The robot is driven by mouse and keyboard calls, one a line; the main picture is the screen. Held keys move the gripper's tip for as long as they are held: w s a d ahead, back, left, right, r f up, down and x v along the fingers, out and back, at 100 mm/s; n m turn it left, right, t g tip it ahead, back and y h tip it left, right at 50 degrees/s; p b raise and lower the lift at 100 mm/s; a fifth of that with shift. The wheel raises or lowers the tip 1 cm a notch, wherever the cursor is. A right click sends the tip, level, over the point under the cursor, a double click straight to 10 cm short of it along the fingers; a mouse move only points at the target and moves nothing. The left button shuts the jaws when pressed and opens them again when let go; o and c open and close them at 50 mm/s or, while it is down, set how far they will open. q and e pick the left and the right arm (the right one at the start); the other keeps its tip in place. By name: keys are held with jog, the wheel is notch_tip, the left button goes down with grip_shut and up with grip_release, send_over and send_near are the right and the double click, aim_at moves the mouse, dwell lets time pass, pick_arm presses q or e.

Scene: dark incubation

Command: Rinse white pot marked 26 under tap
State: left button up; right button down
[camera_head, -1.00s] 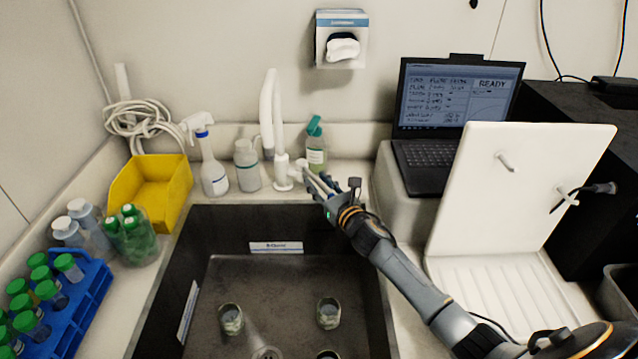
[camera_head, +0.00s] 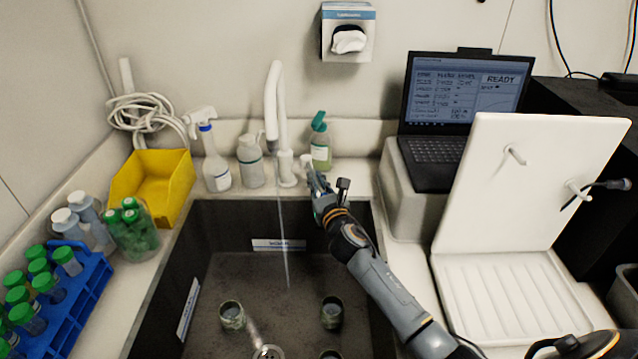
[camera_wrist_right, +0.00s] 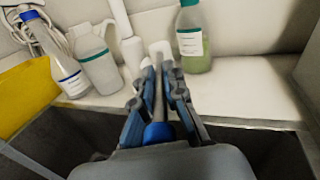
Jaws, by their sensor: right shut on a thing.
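The white tap (camera_head: 273,110) stands at the back rim of the dark sink (camera_head: 220,225). A thin stream of water (camera_head: 285,240) falls from its spout into the basin. My right gripper (camera_head: 312,178) is at the tap's right side, shut on the tap's white lever (camera_head: 305,160); the lever's end shows between the fingers in the right wrist view (camera_wrist_right: 160,50). Two small pots (camera_head: 232,316) (camera_head: 331,313) stand upright on the sink floor, away from the stream. A third is cut off at the bottom edge. No number 26 is readable.
A spray bottle (camera_head: 214,160), a wash bottle (camera_head: 250,162) and a green-capped bottle (camera_head: 320,145) flank the tap. A yellow bin (camera_head: 150,190) and a blue tube rack (camera_head: 85,300) are left. A white drying rack (camera_head: 540,180) and laptop (camera_head: 465,95) are right.

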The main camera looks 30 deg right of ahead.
jog(key=c, duration=1.4)
grip_release()
jog(key=s+a, duration=0.1)
jog(key=s, duration=1.1)
jog(key=shift+a, duration=0.25)
jog(key=shift+f, duration=0.1)
